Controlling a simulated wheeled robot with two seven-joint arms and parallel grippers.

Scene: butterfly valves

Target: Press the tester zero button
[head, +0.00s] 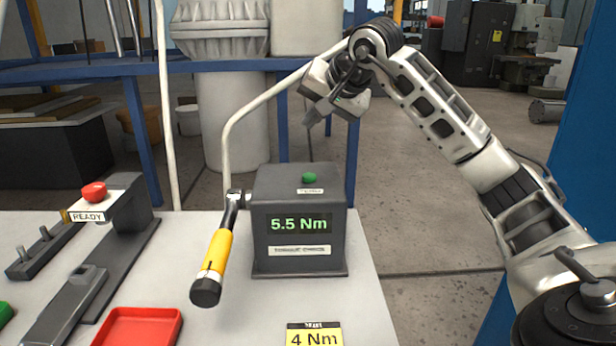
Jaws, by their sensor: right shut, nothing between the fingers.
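The torque tester (263,257) is a dark grey box on the white table, and its green display reads 5.5 Nm. The green button (309,178) sits on its top, with a small white label at the front edge below it. My right gripper (312,119) is shut and empty, pointing down. It appears above the button with a clear gap in the picture; its exact depth is hard to tell. My left gripper is out of view.
A torque wrench (217,254) with a yellow handle is at the tester's left side. A stand with a red button (94,192) marked READY, a red tray (140,327) and a yellow 4 Nm card (314,336) share the table (230,326). A blue shelf (110,68) stands behind.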

